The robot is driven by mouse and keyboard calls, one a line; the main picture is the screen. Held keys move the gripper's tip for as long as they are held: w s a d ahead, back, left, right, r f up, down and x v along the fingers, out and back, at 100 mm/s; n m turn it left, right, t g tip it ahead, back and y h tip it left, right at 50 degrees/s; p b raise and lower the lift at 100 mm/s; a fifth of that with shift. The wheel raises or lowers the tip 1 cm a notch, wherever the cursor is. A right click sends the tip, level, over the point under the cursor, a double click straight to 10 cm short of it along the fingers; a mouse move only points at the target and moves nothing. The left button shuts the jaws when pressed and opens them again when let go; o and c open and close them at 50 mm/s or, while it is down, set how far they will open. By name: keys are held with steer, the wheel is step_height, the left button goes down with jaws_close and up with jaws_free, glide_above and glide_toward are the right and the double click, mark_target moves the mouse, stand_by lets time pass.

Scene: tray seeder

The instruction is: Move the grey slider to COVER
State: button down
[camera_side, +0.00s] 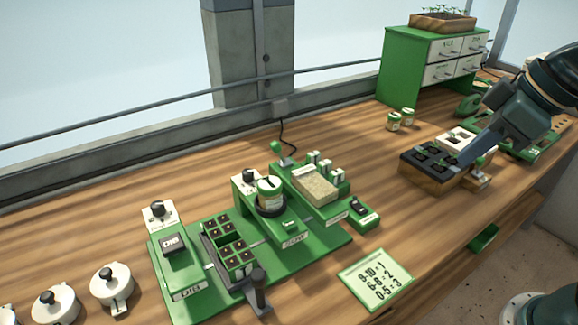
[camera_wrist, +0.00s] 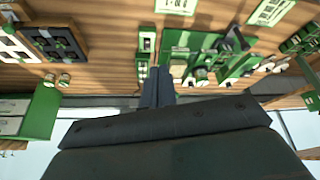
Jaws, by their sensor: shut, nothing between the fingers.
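The grey slider (camera_side: 210,256) is a dark carriage with an upright handle (camera_side: 259,287) at its front end. It carries a green cell tray (camera_side: 235,257) with dark cells. It stands on the green base board (camera_side: 325,238), between the DIB station (camera_side: 177,250) and the SOW station (camera_side: 272,200). A third station with a tan block (camera_side: 316,186) is right of SOW; its label is too small to read. My gripper (camera_side: 466,157) is far to the right of the slider, near a dark tray. In the wrist view its fingers (camera_wrist: 158,76) are together and empty.
A dark tray of seedlings (camera_side: 430,168) and a white tray (camera_side: 457,138) stand by my gripper. Two small jars (camera_side: 394,121) and a green drawer cabinet (camera_side: 428,67) are behind. White lidded pots (camera_side: 111,287) stand at left. A number card (camera_side: 377,279) lies in front.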

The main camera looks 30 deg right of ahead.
steer(key=w+a+n+g+y, duration=0.1)
steer(key=w+a+n, duration=0.3)
steer(key=w+a, duration=0.3)
steer(key=w+a+f+n+g, duration=0.1)
steer(key=a+n, duration=0.3)
steer(key=a, duration=0.4)
steer(key=w+a+f+n+g+y, duration=0.1)
steer(key=a+f+n, duration=0.3)
steer(key=a, duration=0.5)
steer(key=w+a+f+n+g, duration=0.1)
steer(key=a+f+n+g, duration=0.1)
steer(key=a, duration=0.6)
steer(key=shift+w+a+f+n+y, duration=0.3)
steer(key=shift+w+a+f+n, duration=0.1)
steer(key=shift+n, duration=0.5)
step_height(320, 180, down, 9)
steer(key=shift+d+f, duration=0.2)
steer(key=shift+d, duration=0.2)
